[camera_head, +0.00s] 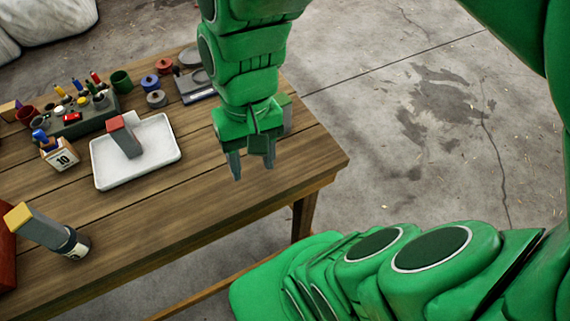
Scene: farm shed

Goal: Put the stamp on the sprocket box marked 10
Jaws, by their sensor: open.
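A small box marked 10 (62,160), with a white face and blue items at its top, stands on the wooden table at the left. A grey block with a red top (124,138) stands tilted in a white tray (160,160) right of the box. Another grey block with a yellow top (42,228) leans at the front left, by a dark and white cylinder (77,244). Either block could be the stamp; I cannot tell which. My green gripper (252,170) is open and empty, fingers down over the table's right part, apart from these things.
A grey-green holder (85,120) with several coloured items stands behind the box. A green cup (121,81), red, blue and grey spools, and a scale-like device (195,88) stand at the back. A red-brown object (6,250) is at the left edge. The table's right front is clear.

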